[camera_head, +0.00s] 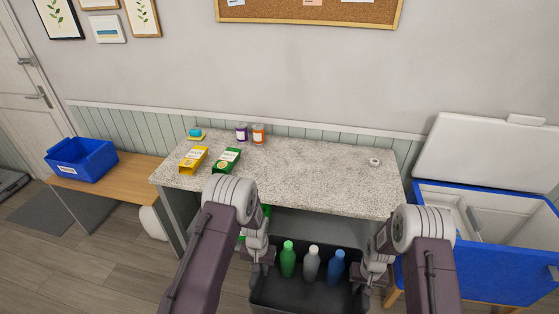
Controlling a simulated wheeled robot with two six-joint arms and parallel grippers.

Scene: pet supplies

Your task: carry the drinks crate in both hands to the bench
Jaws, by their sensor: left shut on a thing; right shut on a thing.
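The dark drinks crate (305,298) is at the bottom middle of the head view, with a green bottle (288,259), a grey bottle (311,264) and a blue bottle (336,266) standing in it. My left gripper (262,264) is shut on the crate's left side. My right gripper (374,274) is shut on its right side. The crate's lower part is cut off by the picture edge. A low wooden bench (130,185) stands at the left against the wall.
A speckled counter (310,175) stands ahead, holding a yellow box (193,160), a green box (227,160), two small cans and a small white ring. A blue bin (82,160) sits on the bench's left part. An open blue cooler (480,240) stands at the right.

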